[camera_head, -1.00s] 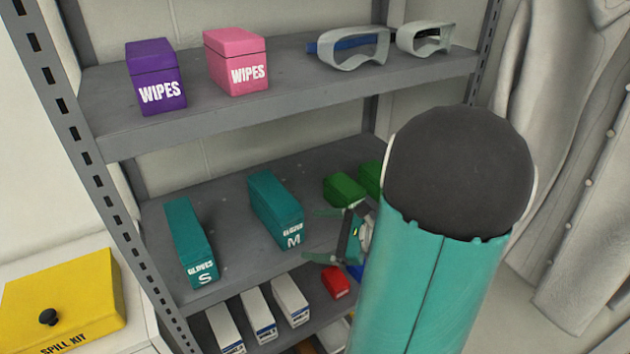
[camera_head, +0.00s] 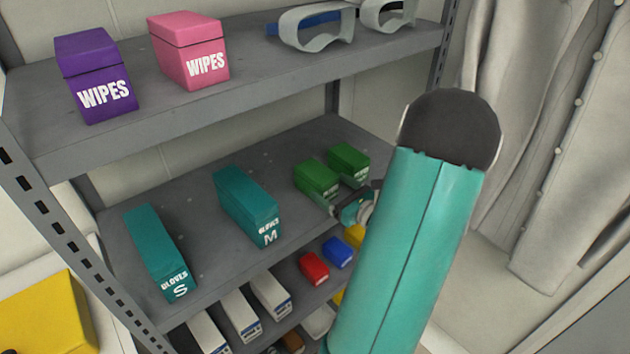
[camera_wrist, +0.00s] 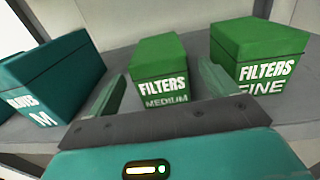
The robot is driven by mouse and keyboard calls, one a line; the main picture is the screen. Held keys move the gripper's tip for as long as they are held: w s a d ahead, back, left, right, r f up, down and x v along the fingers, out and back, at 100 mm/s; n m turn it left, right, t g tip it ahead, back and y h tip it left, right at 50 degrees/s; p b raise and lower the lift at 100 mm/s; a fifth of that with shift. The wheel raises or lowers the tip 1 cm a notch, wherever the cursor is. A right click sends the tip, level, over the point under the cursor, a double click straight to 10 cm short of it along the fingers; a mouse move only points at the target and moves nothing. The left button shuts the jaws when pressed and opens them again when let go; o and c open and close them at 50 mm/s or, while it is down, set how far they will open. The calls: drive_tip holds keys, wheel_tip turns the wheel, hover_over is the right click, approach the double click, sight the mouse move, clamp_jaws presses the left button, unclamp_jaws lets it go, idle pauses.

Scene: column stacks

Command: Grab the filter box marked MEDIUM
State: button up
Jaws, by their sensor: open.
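The green filter box marked MEDIUM (camera_wrist: 160,72) stands upright in the middle of the wrist view. In the head view it is the left of two green boxes (camera_head: 316,176) on the middle shelf, its front partly hidden by my gripper. My gripper (camera_wrist: 162,84) is open and empty, with one finger to the left and one to the right of the MEDIUM box in the wrist view. I cannot tell how far the fingers reach along its sides. In the head view my gripper (camera_head: 350,205) is at the shelf's front edge, partly hidden by my arm.
A green filter box marked FINE (camera_wrist: 260,58) stands close on the right, near the right finger. A teal glove box marked M (camera_head: 248,205) stands to the left. Another shelf (camera_head: 200,115) with wipes and goggles is above; small boxes (camera_head: 314,268) are below.

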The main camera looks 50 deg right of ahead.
sight(317, 177)
drive_tip(key=shift+w+d, duration=0.2)
drive_tip(key=shift+w, duration=0.85)
drive_tip(key=shift+w+d, duration=0.15)
drive_tip(key=shift+w, duration=0.85)
drive_tip(key=shift+w+d, duration=0.2)
drive_tip(key=shift+w, duration=0.85)
drive_tip(key=c, duration=1.1)
drive_tip(key=shift+r, duration=0.1)
